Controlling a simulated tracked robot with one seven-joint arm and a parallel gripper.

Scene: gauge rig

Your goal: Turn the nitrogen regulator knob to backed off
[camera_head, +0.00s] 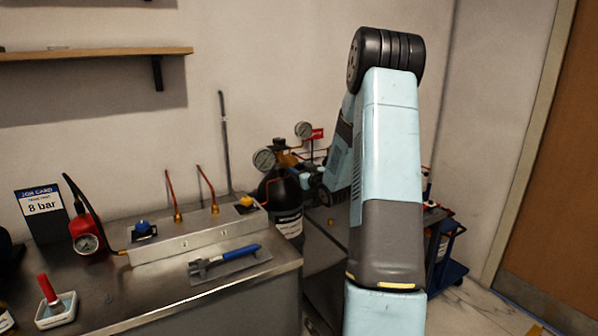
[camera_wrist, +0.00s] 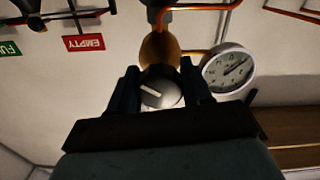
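The regulator knob (camera_wrist: 160,92) is round and grey with a white pointer line slanting up to the left in the wrist view. Its brass body (camera_wrist: 158,52) is behind it. My gripper (camera_wrist: 161,88) has one dark finger on each side of the knob, very close to its rim. I cannot tell whether the fingers press on it. A round white gauge (camera_wrist: 228,69) is just right of the right finger. In the head view the brass regulator (camera_head: 286,159) sits on a black cylinder (camera_head: 282,200); the knob cannot be made out there.
A red EMPTY tag (camera_wrist: 84,43) and a green FULL tag (camera_wrist: 10,48) hang left in the wrist view. A steel bench (camera_head: 215,295) at left carries a manifold (camera_head: 190,237), a blue-handled wrench (camera_head: 225,260) and a job card (camera_head: 41,203). A blue trolley (camera_head: 447,270) stands behind my arm.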

